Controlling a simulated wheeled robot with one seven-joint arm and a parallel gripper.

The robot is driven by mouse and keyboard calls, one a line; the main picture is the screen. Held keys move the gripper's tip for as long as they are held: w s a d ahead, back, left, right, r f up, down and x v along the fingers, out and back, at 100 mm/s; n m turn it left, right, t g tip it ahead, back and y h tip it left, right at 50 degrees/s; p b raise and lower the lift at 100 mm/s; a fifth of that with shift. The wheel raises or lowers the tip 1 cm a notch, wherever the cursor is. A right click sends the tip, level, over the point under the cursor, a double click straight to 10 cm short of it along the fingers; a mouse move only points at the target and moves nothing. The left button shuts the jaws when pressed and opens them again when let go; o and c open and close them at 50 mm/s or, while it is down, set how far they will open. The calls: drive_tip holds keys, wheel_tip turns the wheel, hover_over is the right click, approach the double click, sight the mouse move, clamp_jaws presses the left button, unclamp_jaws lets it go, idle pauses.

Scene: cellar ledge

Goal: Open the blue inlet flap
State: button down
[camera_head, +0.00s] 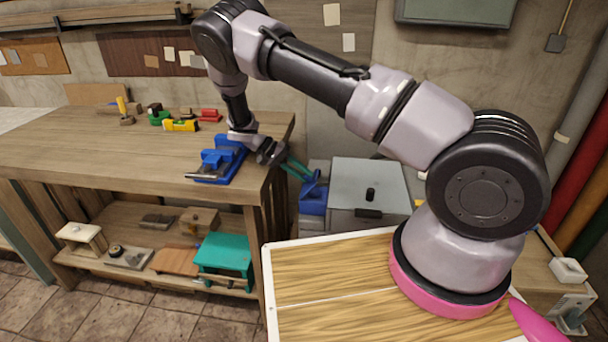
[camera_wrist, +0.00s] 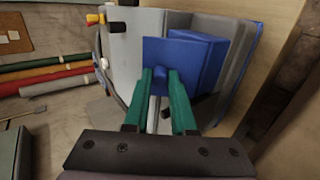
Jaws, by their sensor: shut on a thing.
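The blue inlet flap (camera_head: 313,196) is on the left part of a grey box beside the right end of the workbench. In the wrist view the blue flap (camera_wrist: 185,52) lies ahead of my fingers, with a small blue grip (camera_wrist: 159,84) standing out from it. My gripper (camera_head: 300,172) reaches down past the bench end to the flap. In the wrist view the green fingers of my gripper (camera_wrist: 162,78) are closed on the blue grip, one on each side. I cannot tell how far the flap is tilted, and its hinge is hidden.
The grey box (camera_head: 370,185) has a lid with a black knob (camera_head: 370,194). The workbench (camera_head: 110,150) ends close left of my gripper, with a blue vise (camera_head: 220,160) near that end. Coloured pipes (camera_head: 580,150) run along the right wall.

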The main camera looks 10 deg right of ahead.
idle(0.3)
drive_tip(key=c, duration=1)
unclamp_jaws()
drive_tip(key=shift+a, duration=0.1)
drive_tip(key=v, duration=1)
drive_tip(key=shift+a+r, duration=0.2)
drive_tip(key=shift+a, duration=0.1)
drive_tip(key=shift+w, duration=0.15)
